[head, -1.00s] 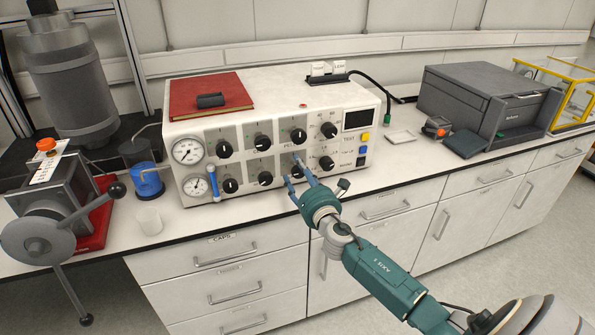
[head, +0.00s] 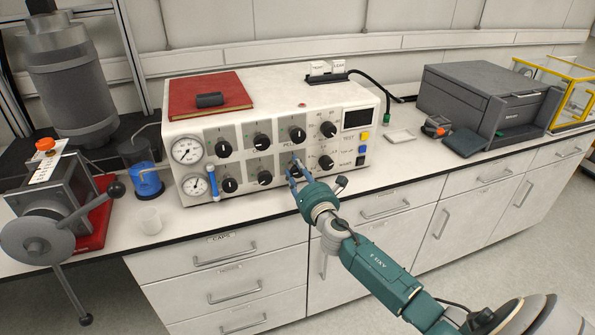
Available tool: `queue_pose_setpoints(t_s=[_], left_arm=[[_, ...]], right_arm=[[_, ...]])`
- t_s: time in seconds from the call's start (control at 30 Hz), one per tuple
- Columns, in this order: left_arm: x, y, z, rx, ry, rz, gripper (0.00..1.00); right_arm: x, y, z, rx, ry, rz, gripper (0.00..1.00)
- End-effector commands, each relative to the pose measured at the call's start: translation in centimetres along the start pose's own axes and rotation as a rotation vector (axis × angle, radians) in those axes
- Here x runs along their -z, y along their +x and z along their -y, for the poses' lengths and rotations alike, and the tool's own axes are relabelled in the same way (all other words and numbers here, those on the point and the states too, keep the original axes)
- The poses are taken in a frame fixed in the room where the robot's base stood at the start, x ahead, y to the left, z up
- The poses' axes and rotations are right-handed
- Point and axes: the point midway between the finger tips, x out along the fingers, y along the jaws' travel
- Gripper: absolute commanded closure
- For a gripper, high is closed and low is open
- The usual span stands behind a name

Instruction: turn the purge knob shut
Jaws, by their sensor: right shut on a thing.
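The white control panel box (head: 345,95) stands on the bench with two rows of black knobs on its front. My right gripper (head: 294,167) is at the lower row, at the third knob from the left, and is shut on that knob. Its fingers hide most of the knob, so its pointer cannot be read. The knob above it (head: 298,134) is in plain view, with a label partly legible below it. My left gripper is not in view.
A red book (head: 209,95) lies on top of the box. A narrow bench strip is clear in front.

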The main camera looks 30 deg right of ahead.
Motion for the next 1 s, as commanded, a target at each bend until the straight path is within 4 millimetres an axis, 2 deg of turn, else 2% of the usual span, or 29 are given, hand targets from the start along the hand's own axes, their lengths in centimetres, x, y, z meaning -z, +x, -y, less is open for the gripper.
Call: queue_pose_setpoints(t_s=[0.27,1.0], left_arm=[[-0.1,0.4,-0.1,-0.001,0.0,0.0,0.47],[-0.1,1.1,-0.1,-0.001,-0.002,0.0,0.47]], right_arm=[[0.3,-0.1,0.1,0.001,0.152,-0.003,0.93],[0.3,-0.1,0.0,0.002,0.848,-0.004,0.93]])
